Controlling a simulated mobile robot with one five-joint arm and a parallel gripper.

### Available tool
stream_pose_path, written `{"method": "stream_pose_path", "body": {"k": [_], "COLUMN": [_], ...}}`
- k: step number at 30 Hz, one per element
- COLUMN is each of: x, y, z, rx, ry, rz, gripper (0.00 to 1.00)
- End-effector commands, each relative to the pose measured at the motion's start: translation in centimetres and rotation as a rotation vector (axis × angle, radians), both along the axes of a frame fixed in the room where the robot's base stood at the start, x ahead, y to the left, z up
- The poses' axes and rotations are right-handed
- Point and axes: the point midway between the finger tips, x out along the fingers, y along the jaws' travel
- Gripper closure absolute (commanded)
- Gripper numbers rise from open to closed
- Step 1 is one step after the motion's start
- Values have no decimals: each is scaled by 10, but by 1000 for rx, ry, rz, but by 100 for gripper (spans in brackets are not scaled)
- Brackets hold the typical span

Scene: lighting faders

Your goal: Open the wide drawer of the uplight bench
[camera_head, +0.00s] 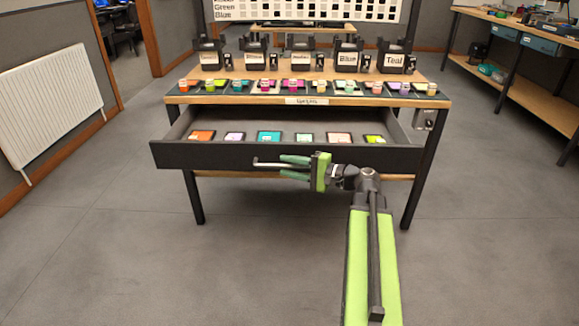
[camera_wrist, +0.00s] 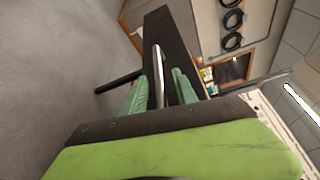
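The uplight bench (camera_head: 420,100) stands ahead with its wide dark drawer (camera_head: 210,155) pulled well out towards me. Several coloured squares lie inside it. The drawer's silver bar handle (camera_head: 270,164) is on the front panel, right part hidden by my gripper. My gripper (camera_head: 283,166) is at the handle, with its green fingers above and below the bar. In the wrist view the handle (camera_wrist: 158,72) runs between the two fingers of the gripper (camera_wrist: 158,82). A gap shows between the bar and the right finger; whether the left finger touches is unclear.
Labelled lights and small pots stand on the bench top. A black leg (camera_head: 194,198) stands at the bench's left and another (camera_head: 412,195) at its right. A radiator (camera_head: 50,110) is on the left wall; another bench (camera_head: 530,85) is at right. The floor in front is clear.

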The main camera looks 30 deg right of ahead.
Motion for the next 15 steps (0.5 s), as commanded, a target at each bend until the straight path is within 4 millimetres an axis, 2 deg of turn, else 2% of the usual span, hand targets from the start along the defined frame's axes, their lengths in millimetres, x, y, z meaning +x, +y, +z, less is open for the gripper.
{"method": "stream_pose_path", "body": {"k": [5, 15], "x": [-30, -104], "y": [-25, -83], "z": [4, 11], "rx": [0, 0], "ry": [1, 0], "rz": [-7, -4], "gripper": [66, 66]}}
